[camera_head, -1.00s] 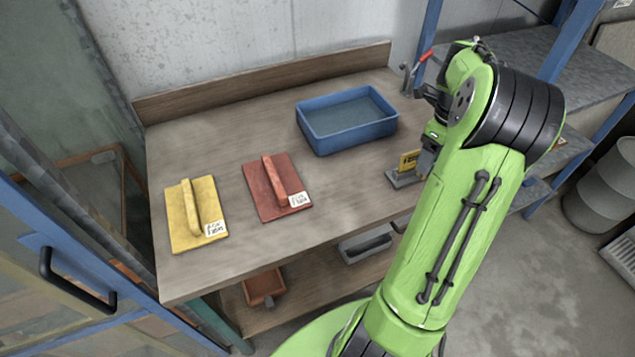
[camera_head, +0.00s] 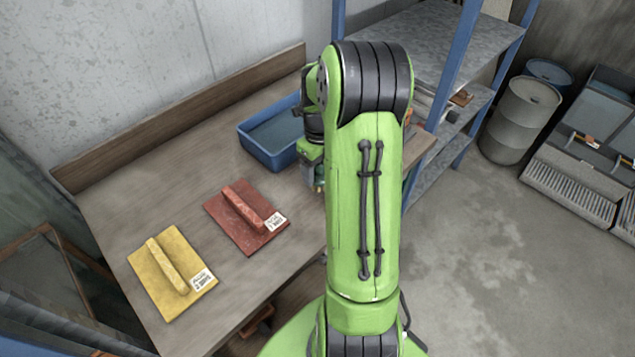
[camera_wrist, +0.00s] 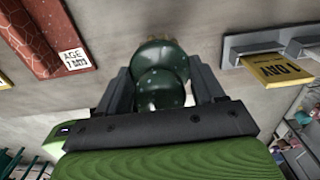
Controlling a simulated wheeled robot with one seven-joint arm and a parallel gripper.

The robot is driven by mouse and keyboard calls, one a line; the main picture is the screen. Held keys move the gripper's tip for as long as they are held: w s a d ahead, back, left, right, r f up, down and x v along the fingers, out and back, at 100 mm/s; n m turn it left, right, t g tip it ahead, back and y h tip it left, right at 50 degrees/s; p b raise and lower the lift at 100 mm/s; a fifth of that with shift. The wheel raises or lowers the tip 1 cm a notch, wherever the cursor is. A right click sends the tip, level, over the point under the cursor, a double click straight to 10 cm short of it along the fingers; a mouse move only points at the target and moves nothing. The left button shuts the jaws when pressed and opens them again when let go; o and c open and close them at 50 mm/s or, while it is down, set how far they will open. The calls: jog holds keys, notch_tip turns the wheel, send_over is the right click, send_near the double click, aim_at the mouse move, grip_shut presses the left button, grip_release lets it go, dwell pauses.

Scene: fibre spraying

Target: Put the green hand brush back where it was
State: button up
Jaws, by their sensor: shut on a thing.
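The green hand brush (camera_wrist: 160,75) shows in the wrist view as a dark green, white-speckled rounded piece between the two dark fingers of my gripper (camera_wrist: 163,85). In the head view my gripper (camera_head: 318,182) is above the right part of the wooden table (camera_head: 185,185), mostly behind my arm, and the brush cannot be made out there. In the wrist view a grey stand with a yellow "1 DAY" tag (camera_wrist: 280,69) is to the right of the brush, apart from it.
A blue tub (camera_head: 262,143) is at the table's back, partly covered by my arm. A red float (camera_head: 240,222) and a yellow float (camera_head: 172,272), both labelled, lie on the left part. A blue-framed shelf (camera_head: 455,70) and a grey barrel (camera_head: 520,120) stand at the right.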

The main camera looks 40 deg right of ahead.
aim_at(317, 180)
jog(key=f, duration=0.4)
jog(key=shift+w+a+f+b, duration=0.1)
jog(key=shift+a+b, duration=0.15)
jog(key=shift+b, duration=0.1)
jog(key=shift+d+f, duration=0.1)
jog(key=shift+d, duration=0.05)
jog(key=shift+f, duration=0.15)
jog(key=o, duration=1)
